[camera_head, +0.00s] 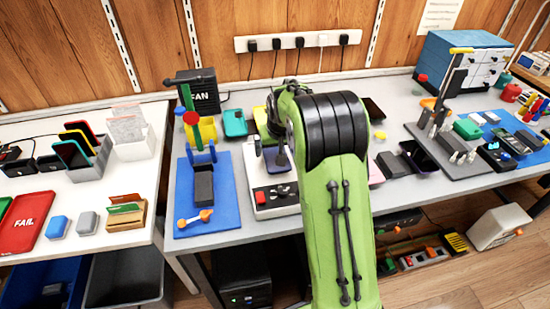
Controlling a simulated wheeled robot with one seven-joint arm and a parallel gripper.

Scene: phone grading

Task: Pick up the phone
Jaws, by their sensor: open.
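My gripper (277,160) points down over a white test box (262,211) with red buttons, on the grey workbench. Its fingers are small and partly hidden by my green arm, but they look parted with nothing visible between them. Other phone-like slabs show: a teal-screened one (71,154) and a red-edged one (82,131) stand in a grey rack at left, and a dark one (419,157) lies right of my arm.
A blue mat (226,215) with a black block (203,186) and an orange-ended tool (193,218) lies left of the box. A red FAIL tray (27,222) is on the left table. A grey board (457,167) with fixtures stands right. My arm hides the bench's middle.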

